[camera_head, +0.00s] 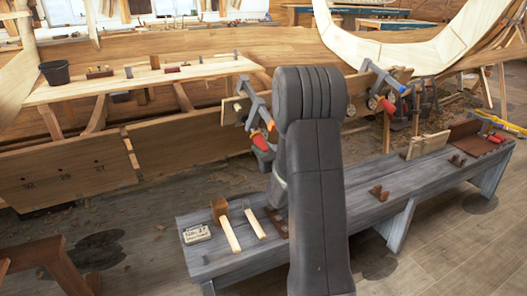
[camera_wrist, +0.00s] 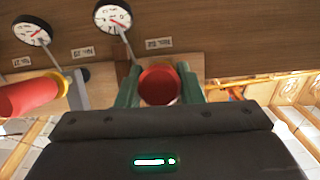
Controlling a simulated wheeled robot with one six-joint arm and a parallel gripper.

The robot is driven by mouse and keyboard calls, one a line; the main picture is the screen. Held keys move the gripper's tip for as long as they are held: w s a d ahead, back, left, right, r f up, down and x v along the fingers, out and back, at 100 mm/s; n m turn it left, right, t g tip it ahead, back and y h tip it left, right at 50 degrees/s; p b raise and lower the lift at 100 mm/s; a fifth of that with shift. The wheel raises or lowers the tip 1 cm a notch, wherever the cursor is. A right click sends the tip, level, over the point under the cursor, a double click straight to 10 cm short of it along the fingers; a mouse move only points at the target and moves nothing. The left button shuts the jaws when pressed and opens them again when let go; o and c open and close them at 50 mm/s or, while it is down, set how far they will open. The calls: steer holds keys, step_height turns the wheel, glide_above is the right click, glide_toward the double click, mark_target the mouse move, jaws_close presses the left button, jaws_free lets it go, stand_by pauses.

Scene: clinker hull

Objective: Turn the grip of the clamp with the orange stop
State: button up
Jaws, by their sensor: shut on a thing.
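In the wrist view, my gripper (camera_wrist: 158,88) has its two green fingers on either side of a round red grip (camera_wrist: 160,84), seen end-on, and is shut on it. No orange stop can be made out on this clamp there. A second red grip (camera_wrist: 28,97) with a yellow collar lies at the left, apart from my fingers. In the head view, a grey clamp (camera_head: 252,103) on the hull plank has a red grip (camera_head: 259,141) and an orange-looking end (camera_head: 271,125). My arm hides my fingertips there.
Another clamp (camera_head: 380,75) with a blue end stands right of my arm. Two dial gauges (camera_wrist: 32,30) (camera_wrist: 113,17) with number labels sit on the planking. A grey bench (camera_head: 340,205) holds a mallet (camera_head: 226,224) and small blocks. Floor at the front right is clear.

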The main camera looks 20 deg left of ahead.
steer(key=shift+m+g+y+b, duration=0.3)
steer(key=shift+m+g+y, duration=0.3)
steer(key=shift+m+g, duration=0.2)
steer(key=shift+m+g+y, duration=0.7)
steer(key=shift+m+g, duration=0.2)
steer(key=shift+m, duration=0.2)
steer(key=o, duration=1)
steer(key=v, duration=1.3)
steer(key=shift+d, duration=0.4)
steer(key=shift+f, duration=0.1)
